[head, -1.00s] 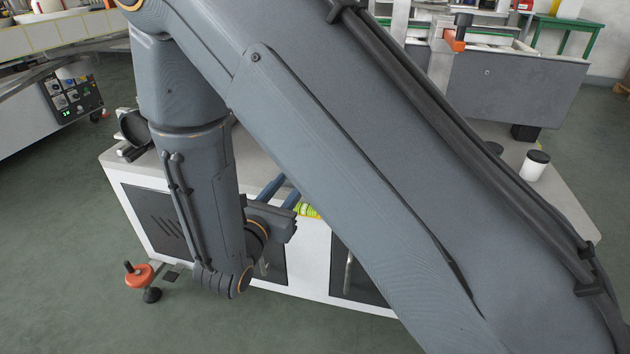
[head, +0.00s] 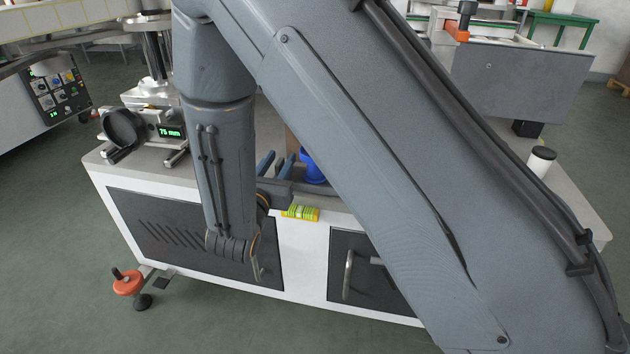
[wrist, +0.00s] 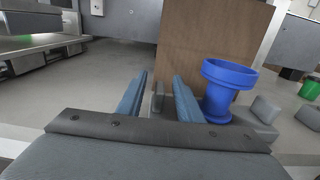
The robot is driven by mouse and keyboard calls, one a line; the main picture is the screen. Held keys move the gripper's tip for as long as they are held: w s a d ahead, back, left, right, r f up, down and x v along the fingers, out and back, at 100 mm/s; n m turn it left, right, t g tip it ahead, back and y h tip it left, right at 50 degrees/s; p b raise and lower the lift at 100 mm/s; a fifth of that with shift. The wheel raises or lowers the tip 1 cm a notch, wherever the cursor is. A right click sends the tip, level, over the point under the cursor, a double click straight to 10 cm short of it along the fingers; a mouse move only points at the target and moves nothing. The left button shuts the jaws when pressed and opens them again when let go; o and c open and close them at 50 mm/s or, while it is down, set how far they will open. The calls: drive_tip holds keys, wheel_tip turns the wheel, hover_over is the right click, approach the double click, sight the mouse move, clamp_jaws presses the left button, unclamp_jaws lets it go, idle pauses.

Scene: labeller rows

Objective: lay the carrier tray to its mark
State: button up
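My gripper (head: 275,162) shows in the head view as two blue fingers over the front of a white-sided bench. In the wrist view my gripper (wrist: 160,78) has its fingers apart, with a gap between them. A small upright grey piece (wrist: 158,101) shows in that gap; I cannot tell whether it belongs to the carrier tray. A blue flanged cup (wrist: 220,92) stands just right of the right finger, beside grey blocks (wrist: 265,108). The cup (head: 313,167) is partly hidden by my arm in the head view. I cannot clearly make out the tray or its mark.
A brown board (wrist: 205,42) stands upright beyond the fingers. A yellow-green block (head: 301,213) is at the bench's front edge. A device with a "75 mm" display (head: 171,132) stands at the left. A white, dark-lidded jar (head: 540,162) stands at the right. My arm hides the bench middle.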

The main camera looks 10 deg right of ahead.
clamp_jaws()
